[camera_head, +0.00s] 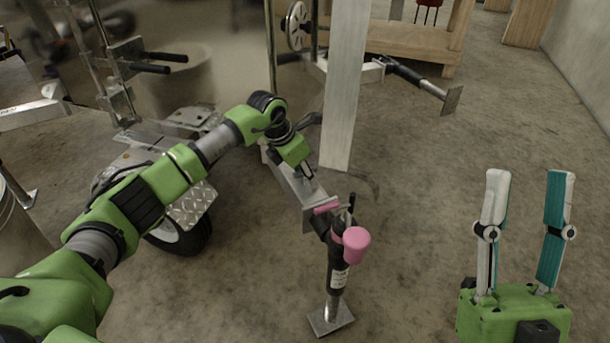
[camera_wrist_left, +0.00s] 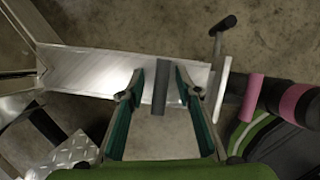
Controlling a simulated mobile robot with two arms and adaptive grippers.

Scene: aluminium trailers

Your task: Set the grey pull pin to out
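The grey pull pin (camera_wrist_left: 161,88) shows in the left wrist view as a short dark grey cylinder standing out from a flat metal bar (camera_wrist_left: 95,72). My left gripper (camera_wrist_left: 160,72) is open, with one finger on each side of the pin and a visible gap on both sides. In the head view my left gripper (camera_head: 303,168) is low over the metal bar beside the jack, and it hides the pin there. My right gripper (camera_head: 528,175) is open and empty, pointing up at the lower right, far from the bar.
A jack (camera_head: 337,262) with pink parts stands on a square foot at the bar's end. A trailer wheel (camera_head: 185,238) is below my left arm. An upright metal post (camera_head: 345,90) rises behind the bar. Bare concrete floor lies between the jack and my right gripper.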

